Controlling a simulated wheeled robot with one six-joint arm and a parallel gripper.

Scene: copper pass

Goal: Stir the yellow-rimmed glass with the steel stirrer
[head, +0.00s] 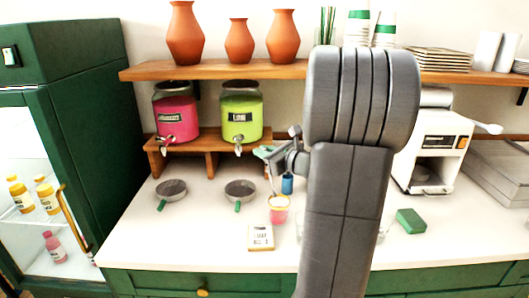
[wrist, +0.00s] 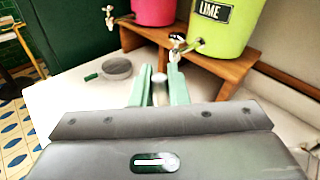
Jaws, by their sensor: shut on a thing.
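The yellow-rimmed glass (head: 278,210) stands on the white counter in the head view, with pink drink in it. My gripper (head: 266,152) is above it and slightly left. In the wrist view my gripper (wrist: 159,84) has its green fingers shut on the steel stirrer (wrist: 159,91), whose rounded grey end shows between them. In the head view a thin line runs down from the fingers toward the glass. Whether its tip is inside the glass I cannot tell. The glass does not show in the wrist view.
A small sign card (head: 260,237) lies left in front of the glass. Two strainers (head: 240,190) sit to the left, below the pink (head: 176,115) and lime (head: 241,115) dispensers. A blue item (head: 287,184) stands just behind the glass. A green sponge (head: 411,221) lies right. My arm hides the middle.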

